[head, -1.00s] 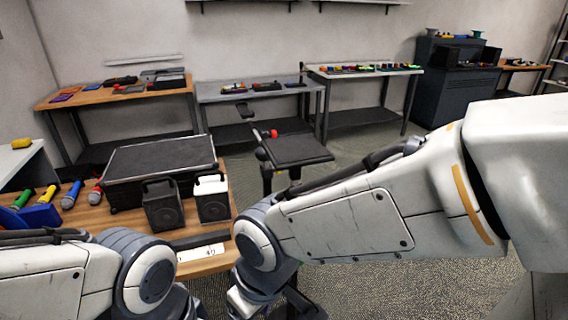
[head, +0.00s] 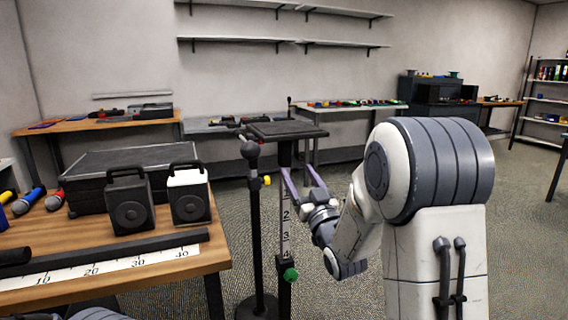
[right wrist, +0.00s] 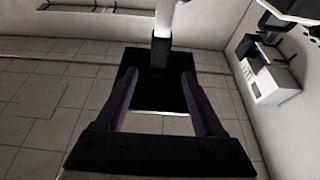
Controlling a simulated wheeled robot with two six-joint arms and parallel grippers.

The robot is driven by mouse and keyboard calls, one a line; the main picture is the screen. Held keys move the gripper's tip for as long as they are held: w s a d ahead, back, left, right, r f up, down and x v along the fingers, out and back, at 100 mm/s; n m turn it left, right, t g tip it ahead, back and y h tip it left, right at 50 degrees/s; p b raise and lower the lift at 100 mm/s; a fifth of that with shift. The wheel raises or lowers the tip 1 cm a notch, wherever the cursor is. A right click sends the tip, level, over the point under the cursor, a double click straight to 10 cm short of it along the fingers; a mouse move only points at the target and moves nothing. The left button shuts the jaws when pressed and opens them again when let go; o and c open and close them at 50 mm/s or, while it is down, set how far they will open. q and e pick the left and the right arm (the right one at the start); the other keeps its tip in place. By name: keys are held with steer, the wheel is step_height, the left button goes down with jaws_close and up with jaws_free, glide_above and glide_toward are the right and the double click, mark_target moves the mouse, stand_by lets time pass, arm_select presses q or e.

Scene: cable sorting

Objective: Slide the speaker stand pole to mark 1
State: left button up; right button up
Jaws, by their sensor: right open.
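The speaker stand stands right of the table in the head view, with a black top plate (head: 287,130) and a pole (head: 285,225) bearing a pale numbered scale. Marks 2, 3 and 4 are legible; the upper part of the scale is partly hidden by my gripper. A green knob (head: 290,274) sits low on the pole. My right gripper (head: 298,169) is open, its purple fingers raised at the upper pole beneath the plate. In the right wrist view, the open fingers (right wrist: 160,75) flank a dark plate; contact is unclear. My left gripper is out of view.
A black microphone stand (head: 255,220) with a yellow knob stands close left of the pole. The wooden table (head: 190,262) holds two small speakers (head: 130,203), a black case (head: 75,180) and a ruler strip (head: 130,263). Open floor lies behind.

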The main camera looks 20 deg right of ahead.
mark_target(287, 152)
steer(key=p+x, duration=0.1)
steer(key=x, duration=0.9)
steer(key=shift+r, duration=0.15)
jaws_close()
stand_by(1.1)
